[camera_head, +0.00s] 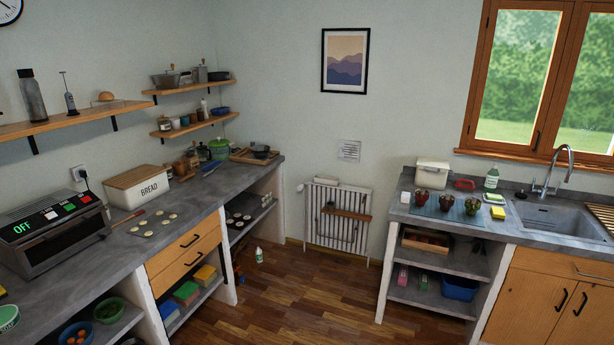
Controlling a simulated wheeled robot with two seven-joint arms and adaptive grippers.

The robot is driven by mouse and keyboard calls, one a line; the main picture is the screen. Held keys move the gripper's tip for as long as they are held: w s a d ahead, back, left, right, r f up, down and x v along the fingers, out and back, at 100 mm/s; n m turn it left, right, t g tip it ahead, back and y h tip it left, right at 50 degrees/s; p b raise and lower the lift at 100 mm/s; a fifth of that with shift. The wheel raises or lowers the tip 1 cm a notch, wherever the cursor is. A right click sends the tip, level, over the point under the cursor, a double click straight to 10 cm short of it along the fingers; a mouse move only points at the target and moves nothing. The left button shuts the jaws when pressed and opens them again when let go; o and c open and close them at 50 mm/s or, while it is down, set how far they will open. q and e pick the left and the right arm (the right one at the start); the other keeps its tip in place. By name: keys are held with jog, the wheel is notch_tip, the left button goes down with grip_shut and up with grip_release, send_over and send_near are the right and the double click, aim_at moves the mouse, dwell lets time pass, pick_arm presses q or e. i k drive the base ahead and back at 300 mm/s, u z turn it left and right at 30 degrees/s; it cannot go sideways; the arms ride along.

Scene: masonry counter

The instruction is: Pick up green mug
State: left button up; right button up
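I cannot clearly pick out a green mug. Neither of my grippers is in view.
The left counter (125,258) holds an oven (52,240) and a bread box (138,186). The right counter (475,222) has a sink (550,214), cups on a mat and a soap bottle (491,179).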

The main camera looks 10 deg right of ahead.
aim_at(472, 205)
jog(key=z, duration=0.4)
jog(key=i, duration=2.1)
jog(key=z, duration=0.95)
jog(key=i, duration=1.7)
jog(key=z, duration=0.4)
